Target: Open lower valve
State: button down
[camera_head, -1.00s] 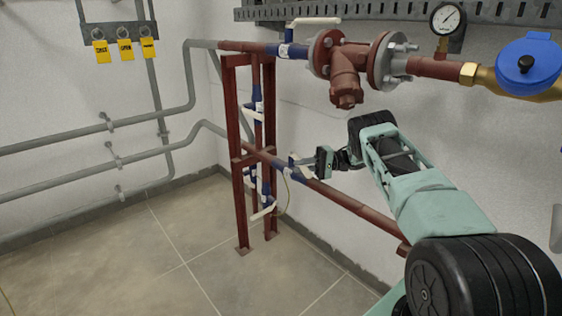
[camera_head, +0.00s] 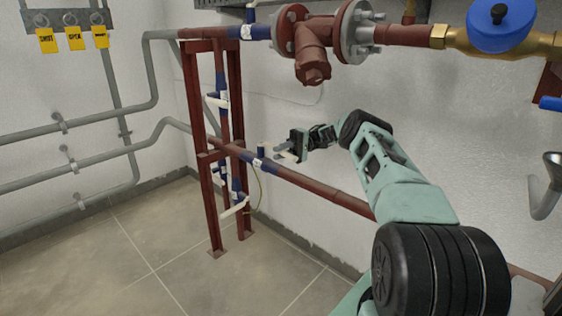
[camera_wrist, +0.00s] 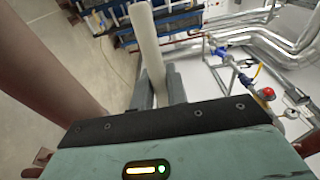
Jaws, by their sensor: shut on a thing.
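The lower valve (camera_head: 260,161) is a blue section in the lower red-brown pipe, with a short stem on top. Its white lever handle (camera_wrist: 146,35) shows in the wrist view as a pale bar running up from between my fingers. My gripper (camera_head: 285,152) is at the lever, just right of the valve stem, in the head view. In the wrist view the dark fingers of my gripper (camera_wrist: 158,88) are closed on both sides of the lever. The fingers hide part of the lever in the head view.
A red steel frame (camera_head: 195,105) stands left of the valve, with other white-levered valves on its vertical pipe. The upper pipe carries a flanged red fitting (camera_head: 316,40) and a blue-capped brass part (camera_head: 500,25). The floor (camera_head: 150,250) in front is clear.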

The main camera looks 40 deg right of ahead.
jog(key=shift+s+d+f+b, duration=0.1)
jog(key=shift+d+f+b, duration=0.05)
jog(key=shift+d+b, duration=0.25)
jog(key=c, duration=1.4)
grip_release()
